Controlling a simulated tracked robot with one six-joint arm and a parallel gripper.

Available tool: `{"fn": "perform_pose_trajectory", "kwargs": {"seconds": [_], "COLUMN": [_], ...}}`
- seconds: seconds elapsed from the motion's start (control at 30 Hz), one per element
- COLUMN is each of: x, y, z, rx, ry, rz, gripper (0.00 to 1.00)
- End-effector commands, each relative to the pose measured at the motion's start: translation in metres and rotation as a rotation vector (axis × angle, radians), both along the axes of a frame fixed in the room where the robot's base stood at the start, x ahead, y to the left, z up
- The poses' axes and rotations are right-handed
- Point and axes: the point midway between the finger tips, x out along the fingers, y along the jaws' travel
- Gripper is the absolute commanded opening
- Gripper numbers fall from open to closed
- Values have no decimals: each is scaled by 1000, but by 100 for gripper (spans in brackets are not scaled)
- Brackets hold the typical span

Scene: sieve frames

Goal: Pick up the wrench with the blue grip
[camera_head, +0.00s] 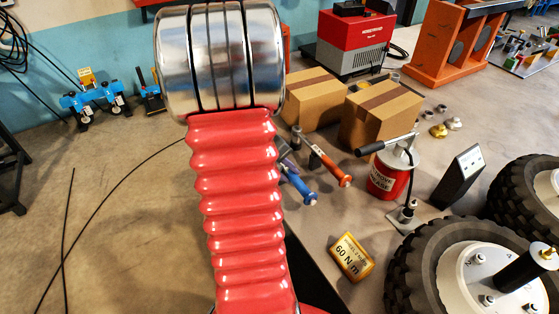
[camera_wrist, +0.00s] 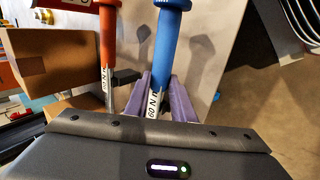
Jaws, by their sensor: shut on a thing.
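The wrench with the blue grip (camera_head: 300,187) shows right of my red arm in the head view, its blue handle end pointing down and right. In the wrist view its blue grip (camera_wrist: 168,48) rises at the top centre, with a white "60 N m" label below. My gripper (camera_wrist: 162,88) has its purple fingers on either side of the wrench, shut on it just below the blue grip. The wrench with the orange grip (camera_head: 333,168) lies beside it, apart from the fingers; it also shows in the wrist view (camera_wrist: 107,40). My arm hides part of the head view.
Two cardboard boxes (camera_head: 380,112) stand behind the wrenches. A red can (camera_head: 388,180) and a dark upright device (camera_head: 459,178) stand to the right. A yellow "60 N m" sign (camera_head: 351,257) lies in front, near large tyres (camera_head: 432,270). Floor at left is mostly clear.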

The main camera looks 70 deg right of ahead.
Motion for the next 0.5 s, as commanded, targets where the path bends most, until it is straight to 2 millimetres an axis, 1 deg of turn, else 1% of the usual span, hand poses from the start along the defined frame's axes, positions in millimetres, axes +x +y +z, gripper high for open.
{"fn": "perform_pose_trajectory", "kwargs": {"seconds": [0.33,0.5], "x": [1,0], "y": [0,-1], "z": [2,11], "rx": [-1,-5], "ry": [-2,-1], "rz": [0,-1], "gripper": [0,0]}}
